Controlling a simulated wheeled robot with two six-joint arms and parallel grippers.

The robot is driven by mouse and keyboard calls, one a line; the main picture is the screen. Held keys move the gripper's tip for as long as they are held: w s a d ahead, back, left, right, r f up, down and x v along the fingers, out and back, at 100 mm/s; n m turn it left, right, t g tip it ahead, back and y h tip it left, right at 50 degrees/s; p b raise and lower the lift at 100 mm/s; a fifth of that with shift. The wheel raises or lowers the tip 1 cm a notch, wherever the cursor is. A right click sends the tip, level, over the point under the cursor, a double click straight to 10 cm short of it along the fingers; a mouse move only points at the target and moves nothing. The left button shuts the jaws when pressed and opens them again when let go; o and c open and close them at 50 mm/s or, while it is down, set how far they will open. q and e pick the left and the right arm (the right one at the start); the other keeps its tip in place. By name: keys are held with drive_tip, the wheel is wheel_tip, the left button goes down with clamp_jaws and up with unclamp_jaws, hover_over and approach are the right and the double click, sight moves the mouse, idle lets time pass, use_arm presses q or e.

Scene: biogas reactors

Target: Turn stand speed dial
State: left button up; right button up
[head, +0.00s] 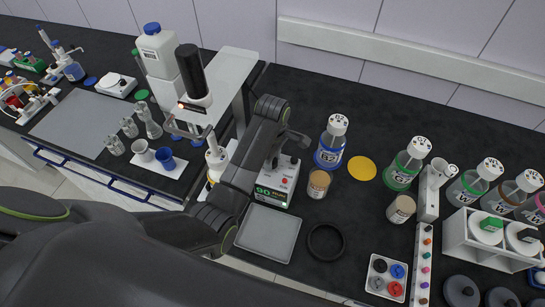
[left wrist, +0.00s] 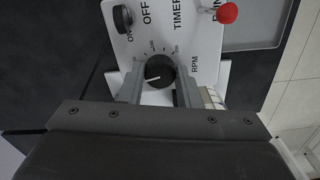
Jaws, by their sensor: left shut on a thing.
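The stand (head: 272,192) is a small white and green box with a lit "90" display, near the middle of the head view. In the left wrist view its white panel (left wrist: 178,27) carries the labels ON, OFF, TIMER, RPM and a partly hidden one. The speed dial (left wrist: 160,73) is a round black knob with a white pointer line, beside the RPM label and a printed scale. My left gripper (left wrist: 160,88) is shut on the dial, one finger on each side. In the head view my left gripper (head: 276,160) covers part of the stand's top. My right gripper is not in view.
A black knob (left wrist: 122,18) and a red knob (left wrist: 228,13) sit on the same panel. A grey tray (head: 268,233) lies in front of the stand. A blue-banded bottle (head: 331,143) and a brown-lidded jar (head: 318,184) stand close on its right.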

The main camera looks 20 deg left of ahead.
use_arm(q)
drive_tip(key=shift+w+r+n, duration=0.1)
drive_tip(key=shift+n, duration=0.2)
drive_tip(key=o, duration=1)
drive_tip(key=shift+c, duration=0.2)
